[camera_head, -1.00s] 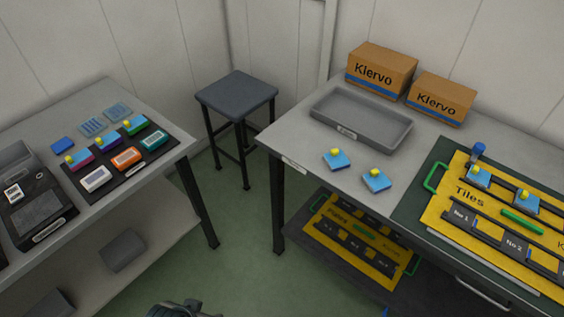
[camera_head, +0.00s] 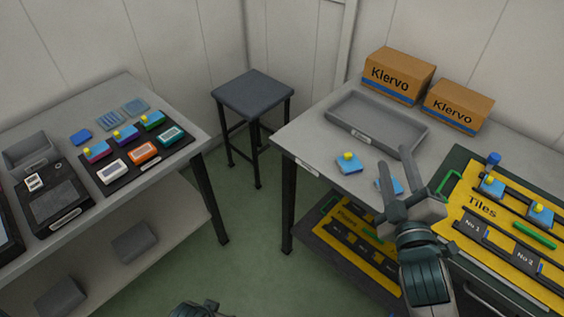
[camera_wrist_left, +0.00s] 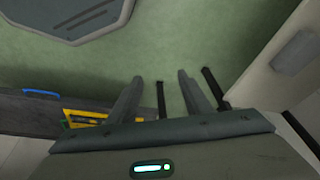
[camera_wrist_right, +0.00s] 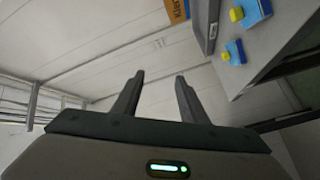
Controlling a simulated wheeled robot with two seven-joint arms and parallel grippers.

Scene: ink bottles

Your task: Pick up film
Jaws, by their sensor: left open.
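No piece is plainly marked as film. Two thin bluish see-through sheets (camera_head: 110,120) lie flat at the back of the left table, beside a plain blue piece (camera_head: 80,137). Two blue squares with yellow knobs (camera_head: 347,168) lie on the right table; the nearer one (camera_head: 384,185) is partly hidden behind my right gripper (camera_head: 394,165). That gripper is open and empty; both squares also show in the right wrist view (camera_wrist_right: 236,57). My left gripper (camera_wrist_left: 160,78) is open and empty, low over the green floor.
The left table holds a black mat (camera_head: 98,184) with coloured blocks and a dark device (camera_head: 60,195). The right table holds a grey tray (camera_head: 372,123), two Klervo boxes (camera_head: 398,75) and a yellow Tiles board (camera_head: 480,232). A stool (camera_head: 253,92) stands between the tables.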

